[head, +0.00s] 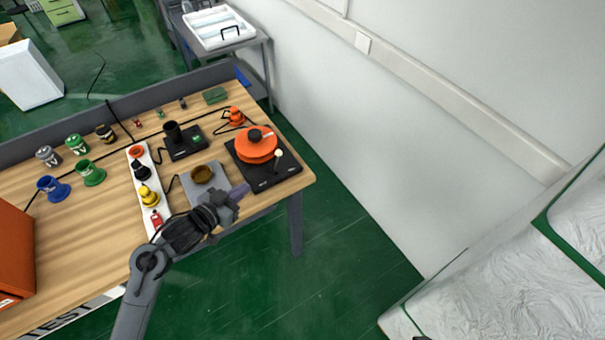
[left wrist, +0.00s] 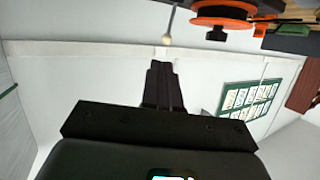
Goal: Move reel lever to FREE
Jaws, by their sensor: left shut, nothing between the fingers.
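The orange reel (head: 257,147) sits on a black base (head: 261,179) at the right end of the wooden table. A lever with a cream round knob (head: 278,153) stands at the reel's right side. My left gripper (head: 240,191) is shut and empty, in front of the base on the near side, apart from the lever. In the left wrist view, its closed fingers (left wrist: 163,83) point toward the lever knob (left wrist: 167,40), with a gap between. The orange reel (left wrist: 224,20) shows at the top, right of the knob. Any FREE marking is too small to read. My right gripper is not in view.
A grey plate with a brown bowl (head: 202,174) lies beside my left gripper. A white strip (head: 149,191) holds coloured items. A black cup device (head: 183,140) and an orange item (head: 236,116) stand farther back. Free floor lies right of the table.

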